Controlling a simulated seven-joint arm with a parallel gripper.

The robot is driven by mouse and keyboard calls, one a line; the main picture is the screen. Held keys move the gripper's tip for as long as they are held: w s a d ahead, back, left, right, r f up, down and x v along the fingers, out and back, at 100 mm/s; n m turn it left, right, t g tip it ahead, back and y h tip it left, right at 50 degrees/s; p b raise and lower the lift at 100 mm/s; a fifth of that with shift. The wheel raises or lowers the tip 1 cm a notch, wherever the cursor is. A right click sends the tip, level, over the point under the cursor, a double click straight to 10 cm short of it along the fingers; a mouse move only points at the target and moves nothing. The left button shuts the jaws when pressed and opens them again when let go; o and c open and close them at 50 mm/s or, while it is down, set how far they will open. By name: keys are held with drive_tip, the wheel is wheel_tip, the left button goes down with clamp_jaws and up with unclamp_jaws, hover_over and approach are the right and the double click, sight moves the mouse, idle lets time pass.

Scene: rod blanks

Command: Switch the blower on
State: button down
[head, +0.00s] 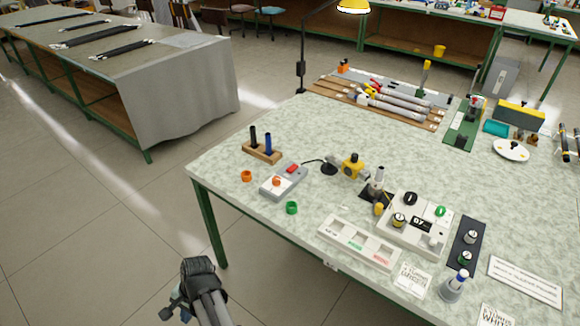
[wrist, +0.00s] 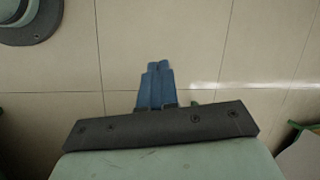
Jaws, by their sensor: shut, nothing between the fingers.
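A grey box (head: 283,181) with a red rocker (head: 293,169) and an orange knob (head: 277,182) sits near the table's left front edge. A dark cable leads from its side to a small black round base (head: 328,168). A yellow block-like device (head: 352,166) stands just right of that base. I cannot tell which of these is the blower, nor the switch's position. My gripper shows in the wrist view with its blue fingers (wrist: 159,68) together, shut and empty over floor tiles. In the head view my arm's end is at the bottom left, off the table and well apart from the box.
A white-grey unit (head: 415,222) with knobs and a display stands to the right, behind a compartment tray (head: 359,243).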

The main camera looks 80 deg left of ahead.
drive_tip(key=s+a+r, duration=0.4)
drive_tip(key=a+r, duration=0.2)
drive_tip(key=a, duration=0.2)
wheel_tip(320, 180, up, 24)
drive_tip(key=m+t+y, duration=0.1)
drive_tip(key=m+t, duration=0.2)
drive_tip(key=t, duration=0.1)
hover_over(290, 169)
drive_tip(key=shift+d+f, duration=0.1)
drive_tip(key=shift+f, duration=0.1)
wheel_tip(290, 169, down, 14)
